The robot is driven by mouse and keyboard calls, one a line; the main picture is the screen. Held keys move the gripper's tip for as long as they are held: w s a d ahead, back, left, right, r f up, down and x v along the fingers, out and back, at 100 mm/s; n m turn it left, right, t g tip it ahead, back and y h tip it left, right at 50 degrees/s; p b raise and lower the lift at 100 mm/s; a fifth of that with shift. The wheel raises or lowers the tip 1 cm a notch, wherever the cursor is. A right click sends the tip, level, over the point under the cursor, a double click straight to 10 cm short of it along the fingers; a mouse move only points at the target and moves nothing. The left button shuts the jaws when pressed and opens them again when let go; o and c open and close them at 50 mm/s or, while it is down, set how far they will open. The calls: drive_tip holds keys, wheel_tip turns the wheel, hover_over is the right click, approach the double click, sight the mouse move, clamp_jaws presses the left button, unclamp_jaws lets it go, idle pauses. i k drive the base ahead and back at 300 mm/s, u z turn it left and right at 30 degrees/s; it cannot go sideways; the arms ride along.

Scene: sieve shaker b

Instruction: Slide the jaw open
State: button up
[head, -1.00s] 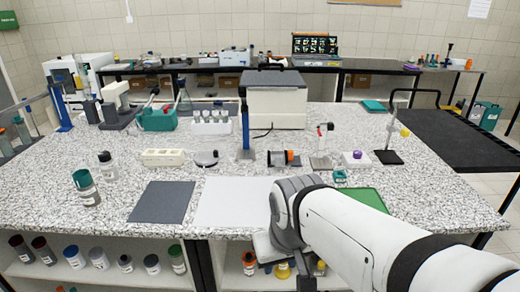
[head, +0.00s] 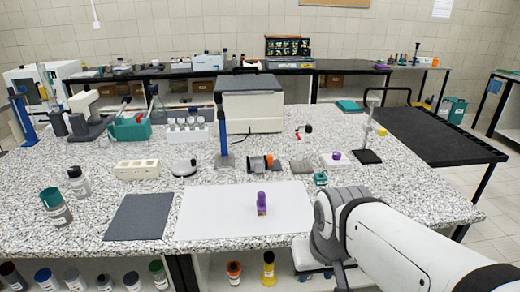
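I cannot make out a jaw for certain in the head view. A small upright purple and orange piece (head: 261,204) stands on a white sheet (head: 215,212) at the front of the speckled bench. My arm comes in from the lower right. Its wrist hangs over the bench's front edge, right of the white sheet. My gripper (head: 340,277) is mostly hidden below the wrist and cut off by the frame's lower edge, so its opening does not show. The purple piece is apart from my arm.
A dark grey mat (head: 139,216) lies left of the sheet. A blue post (head: 224,135) stands before a large grey-topped box (head: 249,105). A clamp stand (head: 367,155) is at the right. Bottles (head: 56,210) stand at front left. Shelves under the bench hold more bottles.

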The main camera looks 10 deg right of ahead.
sight(268, 161)
drive_tip(key=u, duration=0.05)
drive_tip(key=i, duration=1)
drive_tip(key=z, duration=0.05)
